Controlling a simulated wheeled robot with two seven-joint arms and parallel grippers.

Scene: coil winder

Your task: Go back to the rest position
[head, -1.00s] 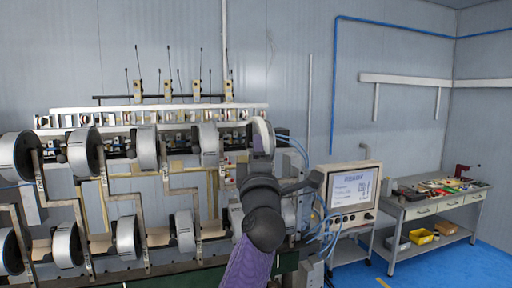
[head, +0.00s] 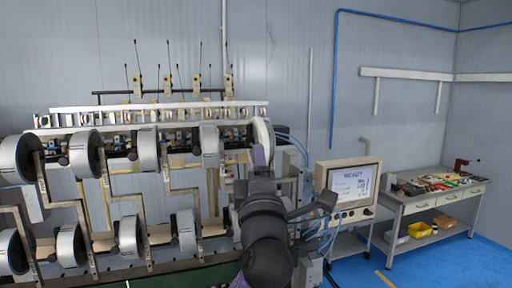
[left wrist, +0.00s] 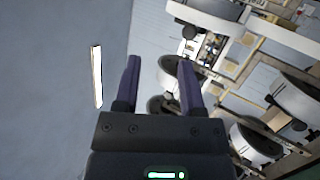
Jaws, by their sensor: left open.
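My left arm rises from the bottom middle of the head view, in front of the right end of the coil winder (head: 130,235). My left gripper (head: 258,158) is small and partly hidden there, close to the end roll in the picture. In the left wrist view its two purple fingers (left wrist: 160,88) stand apart with nothing between them. Grey wall and the winder's rolls show beyond them. I cannot tell the gap between fingers and rolls.
Several large silver rolls (head: 147,149) stand in two rows on the winder. A control screen (head: 352,184) reading "READY" stands right of my arm. A workbench (head: 435,203) with small parts and a yellow bin (head: 419,230) is at the far right. Blue floor (head: 450,262) is open before it.

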